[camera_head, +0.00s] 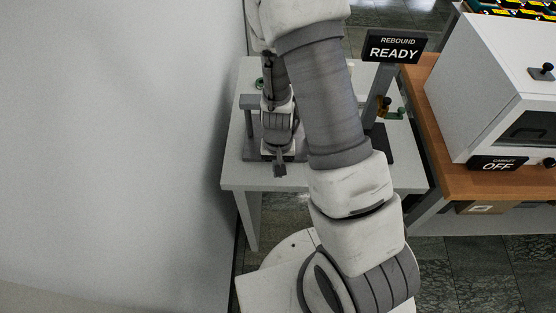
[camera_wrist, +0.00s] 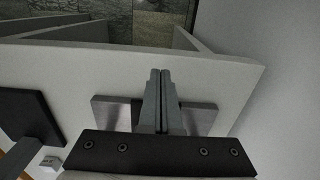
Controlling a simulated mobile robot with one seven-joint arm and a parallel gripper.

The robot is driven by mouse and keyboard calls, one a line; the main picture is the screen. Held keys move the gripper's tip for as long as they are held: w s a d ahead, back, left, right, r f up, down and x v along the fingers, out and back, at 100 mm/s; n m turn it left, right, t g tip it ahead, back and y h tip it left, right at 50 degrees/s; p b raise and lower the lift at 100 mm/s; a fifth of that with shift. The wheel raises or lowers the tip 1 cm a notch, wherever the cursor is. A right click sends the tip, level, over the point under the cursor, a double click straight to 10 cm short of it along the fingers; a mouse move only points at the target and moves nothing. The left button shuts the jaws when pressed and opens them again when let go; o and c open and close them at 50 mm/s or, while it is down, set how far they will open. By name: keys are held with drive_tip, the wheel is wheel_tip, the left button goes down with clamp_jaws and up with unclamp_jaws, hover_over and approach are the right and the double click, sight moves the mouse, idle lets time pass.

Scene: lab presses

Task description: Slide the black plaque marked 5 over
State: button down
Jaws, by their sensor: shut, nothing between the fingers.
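I cannot make out a black plaque marked 5 in either view; my arm hides part of the small grey table (camera_head: 400,180). My gripper (camera_head: 280,172) points down over the front part of this table, in front of a grey press-like stand (camera_head: 250,125). In the wrist view my gripper (camera_wrist: 160,74) has its two fingers together with nothing between them. A grey metal plate (camera_wrist: 108,112) shows on both sides of the fingers, partly hidden by them. I cannot tell whether the fingers touch it.
A black sign reading REBOUND READY (camera_head: 395,46) stands on a post at the table's right. Its dark base (camera_wrist: 30,117) seems to show in the wrist view. A wall (camera_head: 120,150) rises left.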

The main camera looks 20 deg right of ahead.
drive_tip(key=shift+w+d+f+p, duration=0.1)
drive_tip(key=shift+w+d+p, duration=0.1)
drive_tip(key=shift+w, duration=0.4)
drive_tip(key=shift+w+d+f+p, duration=0.15)
drive_tip(key=shift+w+p, duration=0.1)
drive_tip(key=shift+w, duration=0.4)
drive_tip(key=shift+w+d+f+p, duration=0.1)
drive_tip(key=shift+w+d+p, duration=0.1)
drive_tip(key=shift+w, duration=0.4)
drive_tip(key=shift+w, duration=0.15)
drive_tip(key=shift+w+d+b, duration=0.15)
drive_tip(key=shift+w+d, duration=0.1)
drive_tip(key=shift+w, duration=0.3)
drive_tip(key=shift+w+d+b, duration=0.15)
drive_tip(key=shift+w+d, duration=0.05)
drive_tip(key=shift+w, duration=0.35)
drive_tip(key=shift+s, duration=0.15)
